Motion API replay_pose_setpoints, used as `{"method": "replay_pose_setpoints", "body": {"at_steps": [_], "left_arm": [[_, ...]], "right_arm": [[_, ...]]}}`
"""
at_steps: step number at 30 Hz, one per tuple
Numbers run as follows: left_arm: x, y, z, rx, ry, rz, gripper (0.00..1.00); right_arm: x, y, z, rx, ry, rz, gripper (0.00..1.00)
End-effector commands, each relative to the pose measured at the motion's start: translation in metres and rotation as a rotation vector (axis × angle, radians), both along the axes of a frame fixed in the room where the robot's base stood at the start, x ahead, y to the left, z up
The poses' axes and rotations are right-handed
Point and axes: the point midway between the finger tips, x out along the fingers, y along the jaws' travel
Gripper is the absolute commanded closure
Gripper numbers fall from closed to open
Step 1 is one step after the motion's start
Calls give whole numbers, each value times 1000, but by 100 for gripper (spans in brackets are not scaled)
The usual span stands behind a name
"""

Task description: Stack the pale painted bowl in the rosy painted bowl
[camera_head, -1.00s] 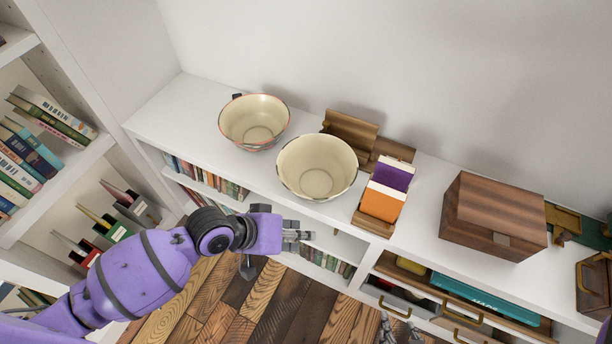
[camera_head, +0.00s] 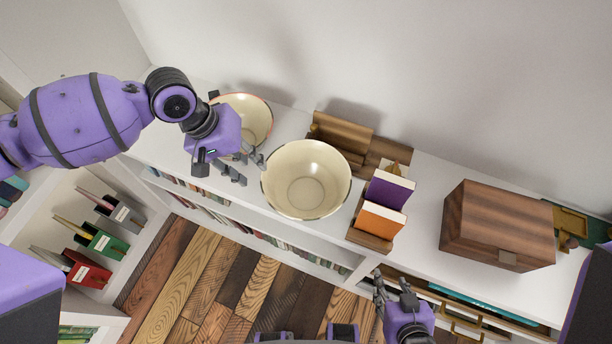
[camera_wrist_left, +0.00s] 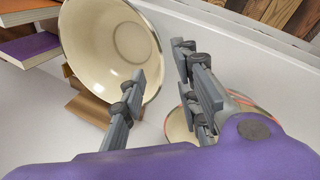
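The pale painted bowl (camera_head: 306,182) stands upright and empty on the white shelf top, near its front edge; it also shows in the left wrist view (camera_wrist_left: 108,45). The rosy painted bowl (camera_head: 252,115), with a reddish rim, stands behind and left of it, partly hidden by my left gripper; part of it shows in the left wrist view (camera_wrist_left: 178,126). My left gripper (camera_head: 252,171) is open beside the pale bowl's left rim. In the left wrist view its fingers (camera_wrist_left: 160,62) lie either side of that rim; contact cannot be told. My right gripper (camera_head: 391,283) appears open and empty, low in front of the shelf.
A wooden holder with purple (camera_head: 390,190) and orange (camera_head: 381,219) books stands close right of the pale bowl. A wooden box (camera_head: 497,224) sits further right. A wall rises behind. Books fill the shelves below, above a plank floor (camera_head: 222,285).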

Motion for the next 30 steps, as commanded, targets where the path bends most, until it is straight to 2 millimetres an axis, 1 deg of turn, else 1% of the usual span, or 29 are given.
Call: {"method": "replay_pose_setpoints", "body": {"at_steps": [1,5,12,15,22,28,29,30], "left_arm": [[0,-3,-7,-1,2,-1,70],[-1,-9,-20,-1,0,-1,70],[-3,-24,-51,-2,-1,-1,70],[-3,-25,-57,-1,-1,-1,70],[-3,-25,-57,-1,-3,-1,70],[-3,-26,-57,-1,-3,-1,97],[-3,-26,-57,-2,-3,-1,100],[-3,-26,-57,-2,-3,-1,100]], "right_arm": [[-7,-1,-5,-2,14,-2,60],[-16,-3,-11,-4,34,-3,60],[-9,-2,-7,-5,19,0,60],[-5,-2,-5,-4,11,1,60],[-2,-2,-3,-4,5,2,60],[-2,-2,-3,-4,5,2,60],[-2,-2,-3,-4,6,2,60],[-2,-2,-3,-4,6,2,60]]}}
